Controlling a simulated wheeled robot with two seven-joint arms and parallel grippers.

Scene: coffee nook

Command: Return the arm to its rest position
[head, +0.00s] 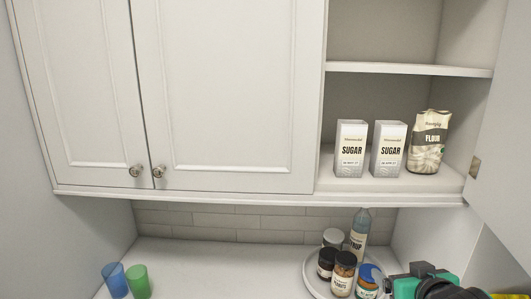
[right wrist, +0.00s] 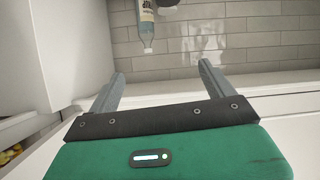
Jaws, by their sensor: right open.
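My right arm, green and black, shows at the lower right edge of the head view, beside the round tray of jars. In the right wrist view the two grey fingers of my right gripper (right wrist: 161,82) stand wide apart with nothing between them. The fingers point toward the grey tiled wall (right wrist: 240,45). A syrup bottle (right wrist: 146,25) shows beyond the fingertips, apart from them. My left gripper is in neither view.
The round tray (head: 312,281) holds several jars and the syrup bottle (head: 359,232). Two sugar boxes (head: 351,150) (head: 388,150) and a flour bag (head: 428,145) stand in the open cupboard. Blue (head: 115,280) and green (head: 138,281) cups stand left. The middle counter (head: 215,268) is clear.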

